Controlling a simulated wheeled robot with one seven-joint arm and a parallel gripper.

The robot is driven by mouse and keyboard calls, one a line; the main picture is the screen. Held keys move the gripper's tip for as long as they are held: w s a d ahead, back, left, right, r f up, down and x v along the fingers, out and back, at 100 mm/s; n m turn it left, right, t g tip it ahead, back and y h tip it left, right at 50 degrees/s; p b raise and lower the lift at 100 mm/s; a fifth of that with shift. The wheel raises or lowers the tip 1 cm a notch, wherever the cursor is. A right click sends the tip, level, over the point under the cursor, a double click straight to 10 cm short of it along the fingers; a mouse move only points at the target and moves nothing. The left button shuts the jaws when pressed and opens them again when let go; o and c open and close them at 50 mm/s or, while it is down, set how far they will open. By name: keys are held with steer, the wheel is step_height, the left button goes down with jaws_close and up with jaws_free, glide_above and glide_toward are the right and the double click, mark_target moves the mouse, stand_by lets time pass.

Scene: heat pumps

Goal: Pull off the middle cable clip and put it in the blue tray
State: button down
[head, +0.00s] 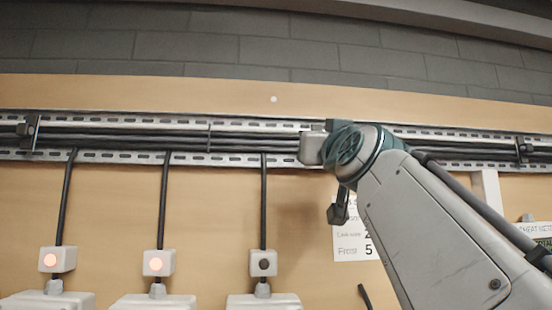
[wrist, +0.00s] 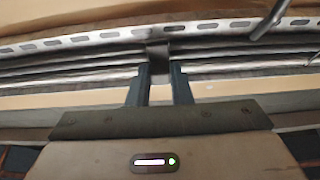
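In the wrist view a dark cable clip (wrist: 158,52) spans the cables on the rail, straight ahead of my gripper (wrist: 160,68). The two dark fingers are apart, with a gap between them. The clip's lower end shows at the fingertips, and I cannot tell whether they touch it. In the head view my arm hides this clip and the fingertips. A left clip (head: 31,132) and a right clip (head: 523,148) sit on the cable run at either side. The blue tray is in neither view.
Black cables (head: 110,142) run along a slotted metal rail (head: 240,160) on a wooden board. Three drop cables lead to small boxes; two have lit lamps (head: 50,260) and one box (head: 263,263) is dark. A paper notice (head: 353,241) hangs behind my arm.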

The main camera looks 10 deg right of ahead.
stand_by(0.5)
steer(key=s+b, duration=0.2)
steer(key=s, duration=0.5)
steer(key=shift+s, duration=0.15)
stand_by(0.6)
